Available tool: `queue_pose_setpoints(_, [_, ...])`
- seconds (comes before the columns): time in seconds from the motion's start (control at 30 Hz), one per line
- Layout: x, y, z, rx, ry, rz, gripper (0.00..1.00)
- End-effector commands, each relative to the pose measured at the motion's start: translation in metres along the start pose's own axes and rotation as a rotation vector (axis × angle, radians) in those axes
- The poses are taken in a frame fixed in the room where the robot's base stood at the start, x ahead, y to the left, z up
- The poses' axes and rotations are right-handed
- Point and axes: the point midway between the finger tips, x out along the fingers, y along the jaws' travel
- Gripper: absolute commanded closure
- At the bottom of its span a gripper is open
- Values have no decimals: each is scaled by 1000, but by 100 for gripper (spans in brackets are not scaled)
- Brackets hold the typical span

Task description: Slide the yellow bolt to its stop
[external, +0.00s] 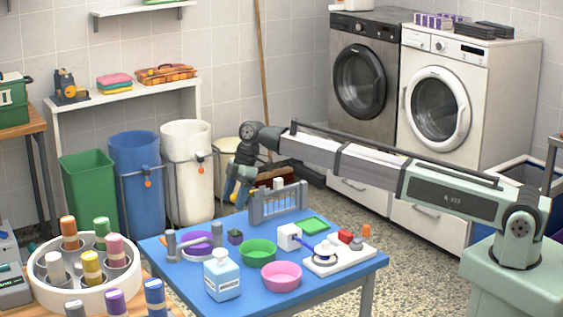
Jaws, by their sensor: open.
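A small grey barred gate (278,205) stands upright at the back of the blue table (180,282), with a pale piece at its top middle. I cannot pick out a yellow bolt for certain at this size. A white board (352,256) lies at the table's right with a round metal part, a red block (345,237) and small fittings on it. My gripper (238,199) hangs below my bent arm, left of the gate in the picture, and appears clear of it. It is open and small in view, with nothing visible held in it.
A green bowl (258,252), a pink bowl (281,276), a purple bowl (202,245) and a bottle (222,276) crowd the table's front and left. A green tray (314,226) lies right of the gate. Bins (187,170) stand behind the table.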

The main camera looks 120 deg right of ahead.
Motion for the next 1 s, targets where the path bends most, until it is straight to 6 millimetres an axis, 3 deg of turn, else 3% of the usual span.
queue_pose_setpoints(0.23, [0,0,1,0,-1,0,11])
queue_pose_setpoints(0.57, [-4,0,-1,0,-1,0,11])
queue_pose_setpoints(1.0, [-30,0,-10,0,-1,0,11])
